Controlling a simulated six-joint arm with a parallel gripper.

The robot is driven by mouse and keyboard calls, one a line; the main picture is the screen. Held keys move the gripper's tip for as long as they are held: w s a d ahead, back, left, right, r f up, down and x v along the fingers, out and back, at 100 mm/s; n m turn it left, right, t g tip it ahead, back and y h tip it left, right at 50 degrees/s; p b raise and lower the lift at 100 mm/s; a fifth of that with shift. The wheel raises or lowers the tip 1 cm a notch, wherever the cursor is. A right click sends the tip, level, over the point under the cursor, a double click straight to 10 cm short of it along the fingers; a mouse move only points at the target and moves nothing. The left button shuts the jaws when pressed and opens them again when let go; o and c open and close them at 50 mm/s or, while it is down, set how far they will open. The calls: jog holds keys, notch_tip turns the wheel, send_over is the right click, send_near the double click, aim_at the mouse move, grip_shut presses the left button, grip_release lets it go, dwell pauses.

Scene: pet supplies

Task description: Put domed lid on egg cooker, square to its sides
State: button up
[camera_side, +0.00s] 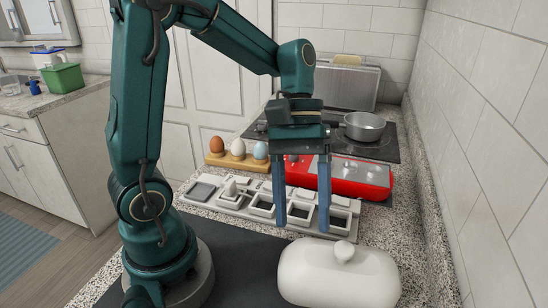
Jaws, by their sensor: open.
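A white domed lid (338,278) with a round knob on top rests on the counter at the front, lower right of centre. A red appliance (362,178), which looks like the egg cooker, sits behind it near the stove, with a pale panel on top. My arm partly hides its left end. My gripper (302,228) points down with its two blue fingers apart and nothing between them. It appears above the counter between the lid and the red appliance, apart from the lid. The exact gap is hard to judge.
A pale tray with several compartments (190,203) lies behind and below my gripper. A wooden holder (232,167) with three eggs stands at the back left. A saucepan (364,127) sits on the black cooktop. The tiled wall (490,130) bounds the right side. A dark mat (240,275) is bare at front.

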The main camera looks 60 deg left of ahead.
jog(key=s+a+r+m+t+y, duration=0.2)
jog(key=s+a+m+t+y, duration=0.1)
jog(key=m+t, duration=0.4)
jog(key=shift+s+a+r+y, duration=0.35)
jog(key=shift+s+y, duration=0.4)
jog(key=shift+y, duration=0.25)
jog(key=shift+o, duration=0.4)
jog(key=shift+a+t, duration=0.15)
jog(key=shift+t, duration=0.15)
